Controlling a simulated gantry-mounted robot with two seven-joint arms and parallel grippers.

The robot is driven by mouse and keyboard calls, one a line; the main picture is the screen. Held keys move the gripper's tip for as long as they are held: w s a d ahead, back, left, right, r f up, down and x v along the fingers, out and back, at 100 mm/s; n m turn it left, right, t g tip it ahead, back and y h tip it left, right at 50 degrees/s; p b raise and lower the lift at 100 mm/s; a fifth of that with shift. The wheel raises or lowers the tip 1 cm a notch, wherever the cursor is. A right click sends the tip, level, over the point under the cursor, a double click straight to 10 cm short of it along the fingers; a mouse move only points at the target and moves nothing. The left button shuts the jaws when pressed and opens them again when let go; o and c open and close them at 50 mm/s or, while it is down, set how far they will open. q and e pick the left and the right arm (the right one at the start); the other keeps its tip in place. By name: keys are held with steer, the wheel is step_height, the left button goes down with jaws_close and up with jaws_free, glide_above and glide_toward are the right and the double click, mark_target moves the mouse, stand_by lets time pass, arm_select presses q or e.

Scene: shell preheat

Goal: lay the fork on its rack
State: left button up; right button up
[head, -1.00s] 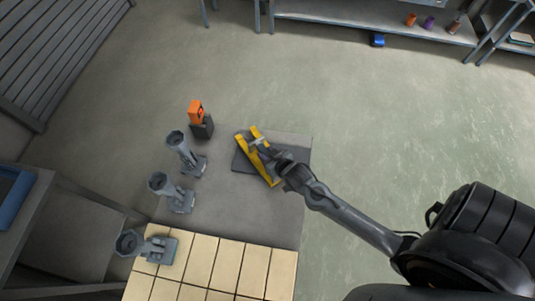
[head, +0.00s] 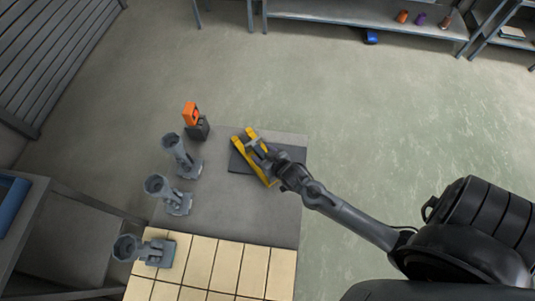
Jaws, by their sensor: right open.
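A yellow piece with two long bars (head: 242,148) lies on a dark flat plate (head: 292,154) on the grey work table. I take the yellow piece for the fork and the dark plate for its rack, though the small view leaves this unsure. My right gripper (head: 257,148) is directly over the yellow piece, coming in from the lower right. Its jaws are open, and its wrist hides part of the bars and plate. I cannot tell whether the fingers touch the piece. My left gripper is out of view.
Several grey cup-topped stands, including one at the front (head: 160,250), line the table's left side. An orange-and-black device (head: 192,116) stands behind them. Cream tiles (head: 228,268) cover the front. A shelf (head: 340,12) holds small containers at the back.

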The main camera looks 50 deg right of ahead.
steer(key=s+a+r+n+g+y, duration=0.1)
steer(key=s+a+r+n+g, duration=0.1)
steer(key=s, duration=0.7)
steer(key=s+a+r+n+g+y, duration=0.1)
steer(key=s+a+r+g, duration=0.4)
steer(key=s+r, duration=0.3)
steer(key=shift+s+a+r+n, duration=0.3)
steer(key=shift+s+a+n, duration=0.1)
steer(key=shift+s+a, duration=0.4)
steer(key=shift+w+a, duration=0.1)
step_height(320, 180, up, 10)
steer(key=p, duration=0.9)
steer(key=shift+f, duration=0.15)
steer(key=shift+f, duration=0.1)
